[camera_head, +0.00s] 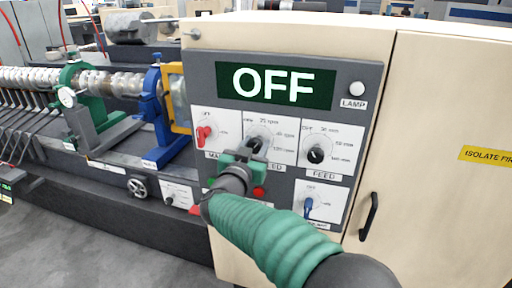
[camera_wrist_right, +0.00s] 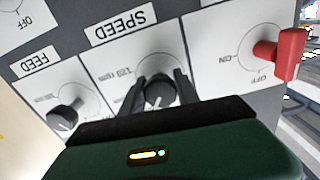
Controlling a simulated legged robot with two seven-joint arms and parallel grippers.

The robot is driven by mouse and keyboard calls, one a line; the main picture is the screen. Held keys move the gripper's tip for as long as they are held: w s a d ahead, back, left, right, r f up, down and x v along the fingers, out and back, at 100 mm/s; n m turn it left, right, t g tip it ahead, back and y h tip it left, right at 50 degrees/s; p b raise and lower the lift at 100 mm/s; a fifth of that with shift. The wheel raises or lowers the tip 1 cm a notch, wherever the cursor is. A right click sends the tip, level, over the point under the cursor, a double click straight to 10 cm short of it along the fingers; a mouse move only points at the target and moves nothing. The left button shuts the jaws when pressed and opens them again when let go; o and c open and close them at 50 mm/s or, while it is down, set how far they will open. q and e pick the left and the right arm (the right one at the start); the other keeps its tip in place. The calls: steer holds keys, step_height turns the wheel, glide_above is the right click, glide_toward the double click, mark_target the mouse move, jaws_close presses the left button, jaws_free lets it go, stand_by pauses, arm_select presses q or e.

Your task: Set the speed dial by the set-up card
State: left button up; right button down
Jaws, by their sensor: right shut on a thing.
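The speed dial (camera_head: 258,141) is a dark knob on a white plate in the upper row of the grey control panel (camera_head: 345,125). In the right wrist view the picture is upside down, and the dial (camera_wrist_right: 160,97) sits under the SPEED label. My right gripper (camera_head: 252,151) is at the dial, with one finger on each side of the knob; the fingers also show in the wrist view (camera_wrist_right: 159,88). It is shut on the knob. The gripper hides part of the dial's plate and label. I cannot read the dial's setting surely. I cannot make out a set-up card. My left gripper is out of view.
A green display (camera_head: 275,85) reads OFF. A red knob (camera_head: 205,133) is left of the dial; the black FEED knob (camera_head: 316,155) is right. Below are a red button (camera_head: 259,193) and a blue knob (camera_head: 308,207). A cabinet handle (camera_head: 369,216) stands out at right. Machinery fills the left.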

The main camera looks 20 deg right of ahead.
steer(key=m+b, duration=0.1)
steer(key=m, duration=0.2)
steer(key=shift+a+f+m, duration=0.1)
steer(key=shift+f+m, duration=0.05)
steer(key=shift+m, duration=0.25)
steer(key=m+b, duration=0.2)
steer(key=m, duration=0.1)
steer(key=shift+f+m, duration=0.1)
steer(key=shift+m, duration=0.2)
steer(key=m+b, duration=0.3)
steer(key=m, duration=0.1)
steer(key=shift+f+m, duration=0.1)
steer(key=shift+m, duration=0.2)
steer(key=m+b, duration=0.2)
steer(key=m, duration=0.1)
steer(key=shift+a+m+b, duration=0.1)
steer(key=shift+m+b, duration=0.4)
steer(key=shift+m, duration=0.1)
steer(key=c, duration=1.2)
jaws_free()
steer(key=o, duration=0.3)
steer(key=shift+s+r, duration=0.1)
steer(key=shift+r, duration=0.2)
